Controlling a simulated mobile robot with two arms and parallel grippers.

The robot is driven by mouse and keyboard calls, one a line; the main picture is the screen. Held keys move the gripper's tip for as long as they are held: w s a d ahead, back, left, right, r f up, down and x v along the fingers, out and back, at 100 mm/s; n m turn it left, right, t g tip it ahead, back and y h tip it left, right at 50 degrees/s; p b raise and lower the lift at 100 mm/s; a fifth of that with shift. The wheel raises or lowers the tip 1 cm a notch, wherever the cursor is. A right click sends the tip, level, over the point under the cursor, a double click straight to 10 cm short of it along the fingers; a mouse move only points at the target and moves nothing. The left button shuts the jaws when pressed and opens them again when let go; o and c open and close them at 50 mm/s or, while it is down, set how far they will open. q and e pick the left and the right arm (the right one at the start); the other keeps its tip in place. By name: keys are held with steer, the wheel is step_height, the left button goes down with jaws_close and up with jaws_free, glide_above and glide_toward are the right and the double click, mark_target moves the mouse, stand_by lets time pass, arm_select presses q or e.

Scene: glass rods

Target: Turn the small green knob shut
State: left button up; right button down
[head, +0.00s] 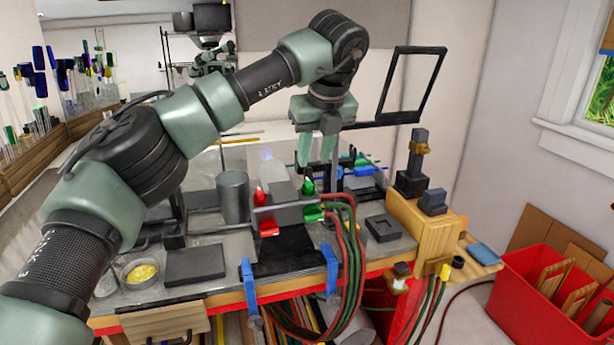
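The torch block (287,214) stands at the middle of the bench's front, with red and green knobs on it. An upper green knob (308,186) sits on its right side, and a lower green knob (313,213) sits below it, near the hoses. The upper one looks the smaller. Red knobs (268,228) are on the left side. My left gripper (316,165) points down with its two fingers apart, just above and slightly right of the upper green knob. I cannot tell whether a finger touches it. My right gripper is not in view.
Red and green hoses (350,245) hang over the front edge by blue clamps (331,268). A grey cylinder (232,196) stands left of the torch. A wooden block with a dark post (418,155) stands to the right. A black frame (412,85) rises behind.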

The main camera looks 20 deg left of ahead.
mark_target(309, 182)
arm_select(q)
steer(key=p+x, duration=0.2)
steer(key=x, duration=0.4)
steer(key=shift+w+a+f+p, duration=0.2)
steer(key=shift+w+f+p, duration=0.05)
steer(key=shift+p, duration=0.1)
steer(key=shift+w+f, duration=0.15)
steer(key=shift+f, duration=0.35)
steer(key=c, duration=0.7)
